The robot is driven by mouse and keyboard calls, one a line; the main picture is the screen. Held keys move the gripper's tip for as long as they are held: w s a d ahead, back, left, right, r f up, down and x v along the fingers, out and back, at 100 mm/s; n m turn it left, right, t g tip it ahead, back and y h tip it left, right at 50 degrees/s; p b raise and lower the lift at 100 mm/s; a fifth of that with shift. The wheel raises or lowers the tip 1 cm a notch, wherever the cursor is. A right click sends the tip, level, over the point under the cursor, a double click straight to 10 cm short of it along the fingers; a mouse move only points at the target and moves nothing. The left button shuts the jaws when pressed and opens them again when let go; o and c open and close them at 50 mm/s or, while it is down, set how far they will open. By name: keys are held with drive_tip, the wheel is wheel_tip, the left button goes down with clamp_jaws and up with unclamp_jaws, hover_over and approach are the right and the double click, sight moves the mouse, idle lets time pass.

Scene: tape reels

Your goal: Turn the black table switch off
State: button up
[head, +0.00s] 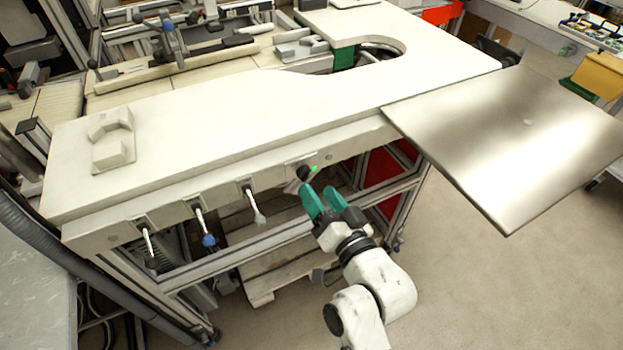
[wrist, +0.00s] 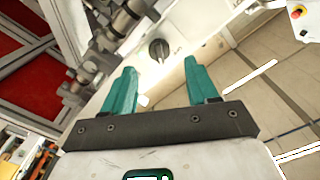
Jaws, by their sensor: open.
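In the wrist view the same black knob (wrist: 159,48) is round, on a pale panel, just beyond and between my teal fingertips. My gripper (head: 320,190) is open and empty, in front of and slightly below the switch. In the wrist view my gripper (wrist: 160,68) has its two fingers spread apart. No contact with the knob shows. The knob's exact setting is too small to tell.
Several levers hang along the table's front edge, one with a blue end (head: 208,240). A metal sheet (head: 520,130) sticks out at the right. A metal frame and wooden pallet (head: 290,262) lie below. A white block (head: 112,140) sits on the table. Open floor is at the lower right.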

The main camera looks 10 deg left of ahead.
sight(308, 177)
drive_tip(key=shift+x, duration=2.25)
drive_tip(key=c, duration=1)
